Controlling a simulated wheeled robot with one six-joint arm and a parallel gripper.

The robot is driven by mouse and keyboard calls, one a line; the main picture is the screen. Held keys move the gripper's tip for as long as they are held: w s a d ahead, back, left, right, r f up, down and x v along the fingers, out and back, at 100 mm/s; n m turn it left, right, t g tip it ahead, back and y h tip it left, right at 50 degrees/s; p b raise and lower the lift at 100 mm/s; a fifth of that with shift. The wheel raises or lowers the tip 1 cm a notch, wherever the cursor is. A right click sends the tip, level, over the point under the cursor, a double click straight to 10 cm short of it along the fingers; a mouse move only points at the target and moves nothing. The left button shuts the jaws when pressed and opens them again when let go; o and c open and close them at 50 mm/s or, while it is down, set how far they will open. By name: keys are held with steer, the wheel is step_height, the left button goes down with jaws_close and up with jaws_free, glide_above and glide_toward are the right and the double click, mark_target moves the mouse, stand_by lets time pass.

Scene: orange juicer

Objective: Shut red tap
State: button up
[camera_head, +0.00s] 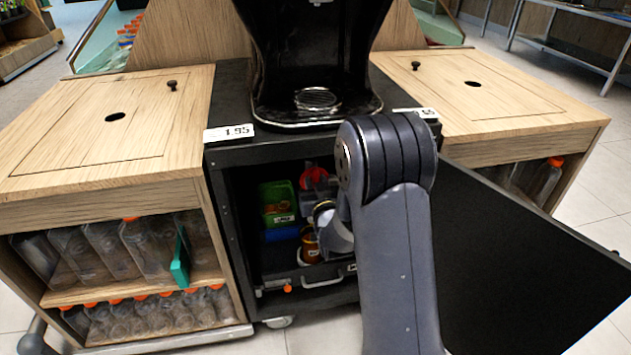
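A red part (313,174), which looks like the red tap, shows inside the open black cabinet (222,200) under the juicer. It is small and partly hidden, so I cannot tell its position. My arm reaches in from the front right. My gripper (322,232) is inside the cabinet, just below the red part and beside an amber jar (310,246). My own arm hides much of it, and its fingers are too small to make out. I cannot tell whether it touches anything.
A green box (277,203) stands left of the red part. A drawer or tray with a handle (322,281) and a small orange knob (287,289) is below. The open black door (530,260) bounds the right. Wooden side cabinets hold bottles (145,245).

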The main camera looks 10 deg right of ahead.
jaws_close()
steer(key=shift+n, duration=0.3)
steer(key=n, duration=0.3)
steer(key=shift+a+n, duration=0.15)
steer(key=shift+n, duration=0.15)
steer(key=n, duration=0.3)
steer(key=shift+a+f+n, duration=0.1)
steer(key=shift+n, duration=0.2)
steer(key=n, duration=0.5)
steer(key=shift+a+f+n, duration=0.1)
steer(key=shift+f+n, duration=0.05)
steer(key=shift+n, duration=0.15)
steer(key=shift+f+n, duration=0.15)
steer(key=shift+n, duration=2.05)
